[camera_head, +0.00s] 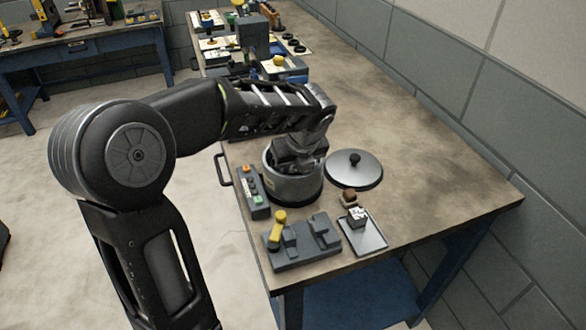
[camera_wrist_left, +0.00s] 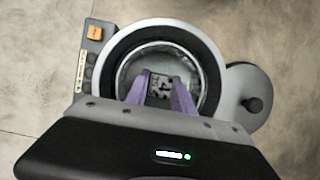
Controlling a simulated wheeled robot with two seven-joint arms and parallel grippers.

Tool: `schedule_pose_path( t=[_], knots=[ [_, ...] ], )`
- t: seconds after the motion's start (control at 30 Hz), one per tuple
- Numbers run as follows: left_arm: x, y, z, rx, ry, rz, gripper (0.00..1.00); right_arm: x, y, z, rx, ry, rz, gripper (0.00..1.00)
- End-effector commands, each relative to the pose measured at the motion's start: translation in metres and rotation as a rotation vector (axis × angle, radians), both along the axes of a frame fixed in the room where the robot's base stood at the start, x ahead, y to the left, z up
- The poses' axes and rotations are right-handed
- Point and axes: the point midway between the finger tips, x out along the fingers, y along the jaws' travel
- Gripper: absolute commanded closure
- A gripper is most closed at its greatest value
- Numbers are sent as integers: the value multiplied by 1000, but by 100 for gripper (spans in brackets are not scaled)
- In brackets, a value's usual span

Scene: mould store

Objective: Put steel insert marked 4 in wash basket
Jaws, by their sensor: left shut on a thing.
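The round metal washer pot (camera_head: 293,190) stands open on the bench; it also shows from above in the left wrist view (camera_wrist_left: 207,65). My left gripper (camera_wrist_left: 160,90) points down into the pot's mouth. Its fingers are shut on a small steel insert (camera_wrist_left: 160,86) with dark marks, which is at or inside the opening. I cannot read its number or tell whether it touches the bottom. A basket inside the pot cannot be made out clearly. In the head view the fingertips and insert are hidden by the gripper body (camera_head: 300,150) and the pot wall.
The round lid (camera_head: 355,172) with a black knob lies right of the pot. A control box (camera_head: 253,192) stands at its left. In front are a grey fixture (camera_head: 302,245) with a yellow handle and a small tray (camera_head: 371,240) bearing a block. The bench's right side is clear.

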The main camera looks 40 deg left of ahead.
Motion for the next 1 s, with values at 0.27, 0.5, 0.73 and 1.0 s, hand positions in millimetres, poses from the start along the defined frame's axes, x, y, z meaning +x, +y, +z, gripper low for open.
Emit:
schedule_pose_path(
  t=[0.27,0.5,0.73,1.0],
  knots=[
    [0,0,-3,0,0,0,65,0,0,-1,0,0,0,64],
    [0,0,-3,0,0,0,49,0,0,-1,0,0,0,64],
    [0,0,-2,0,0,0,49,0,0,-1,0,0,0,64],
    [-4,-7,22,1,-3,-1,49,0,0,1,0,0,0,64]
  ],
)
